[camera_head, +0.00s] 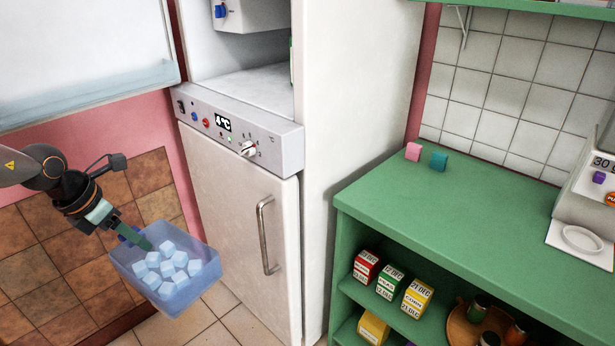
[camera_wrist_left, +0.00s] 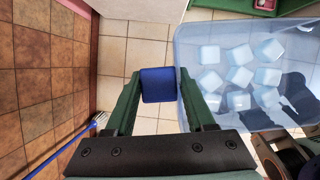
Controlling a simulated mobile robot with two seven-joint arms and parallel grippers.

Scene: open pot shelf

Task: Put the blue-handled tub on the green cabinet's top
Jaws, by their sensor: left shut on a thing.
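The tub (camera_head: 160,297) is translucent blue and holds several pale ice-like cubes. It hangs in the air at the lower left of the head view, in front of the fridge. My left gripper (camera_head: 139,240) is shut on its dark blue handle, which shows between the fingers in the left wrist view (camera_wrist_left: 158,85). The tub (camera_wrist_left: 187,42) extends to the right of the fingers there, tilted a little in the head view. The green cabinet (camera_head: 440,210) stands at the right, apart from the tub. My right gripper is not in view.
A pink block (camera_head: 413,152) and a teal block (camera_head: 438,161) sit at the cabinet top's back left. A white scale (camera_head: 585,205) stands at its right. The top's middle is clear. The fridge (camera_head: 235,220) stands between tub and cabinet.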

